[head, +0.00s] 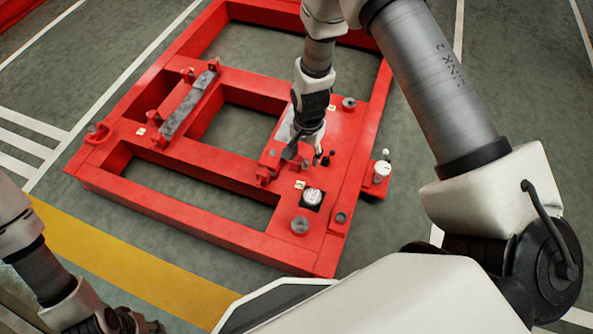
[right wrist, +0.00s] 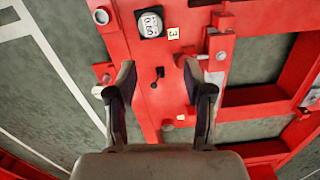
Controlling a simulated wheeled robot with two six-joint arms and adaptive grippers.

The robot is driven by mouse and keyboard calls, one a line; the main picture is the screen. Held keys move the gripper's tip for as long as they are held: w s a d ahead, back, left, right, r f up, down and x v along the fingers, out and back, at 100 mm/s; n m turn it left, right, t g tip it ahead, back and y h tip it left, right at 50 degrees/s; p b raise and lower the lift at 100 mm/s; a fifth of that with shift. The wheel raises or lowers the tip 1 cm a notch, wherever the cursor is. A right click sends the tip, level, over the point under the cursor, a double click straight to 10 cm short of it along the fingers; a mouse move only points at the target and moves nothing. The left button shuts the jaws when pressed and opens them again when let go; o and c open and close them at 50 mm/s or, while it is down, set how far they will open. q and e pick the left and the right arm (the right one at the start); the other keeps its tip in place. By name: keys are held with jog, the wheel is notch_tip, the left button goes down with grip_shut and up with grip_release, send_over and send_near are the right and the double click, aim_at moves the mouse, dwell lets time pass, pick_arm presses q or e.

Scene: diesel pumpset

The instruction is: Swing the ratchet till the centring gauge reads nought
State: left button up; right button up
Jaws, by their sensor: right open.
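The centring gauge (head: 312,197) is a pale round dial in a dark square mount on the red frame. It shows larger in the right wrist view (right wrist: 150,23), with digits too blurred to read surely. A small black lever, seemingly the ratchet (head: 327,158), stands on the same red plate; it also shows in the right wrist view (right wrist: 157,76). My right gripper (head: 304,150) is open and empty above the plate. In its wrist view the lever appears between the spread fingers (right wrist: 158,67), apart from both. My left gripper (head: 127,321) is partly cut off at the bottom left.
The red base frame (head: 190,206) lies on the green floor, with open bays. A grey bar (head: 188,104) lies on its far-left crossbeam. A small side bracket (head: 380,184) carries a pale round cap. A yellow tag marked 3 (right wrist: 173,33) sits beside the gauge.

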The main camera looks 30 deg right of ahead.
aim_at(302, 161)
jog(key=shift+t, duration=0.4)
jog(key=w+f+b, duration=0.3)
jog(key=shift+w, duration=0.2)
jog(key=shift+w+r, duration=0.1)
jog(key=shift+w, duration=0.15)
jog(key=f+b, duration=0.1)
jog(key=f, duration=0.2)
jog(key=f+b, duration=0.2)
jog(key=f, duration=0.2)
jog(key=shift+w+a+f, duration=0.1)
jog(key=shift+w+f, duration=0.05)
jog(key=shift+w, duration=0.05)
pick_arm(q)
notch_tip(302, 161, down, 9)
jog(key=shift+f, duration=0.15)
pick_arm(e)
grip_shut()
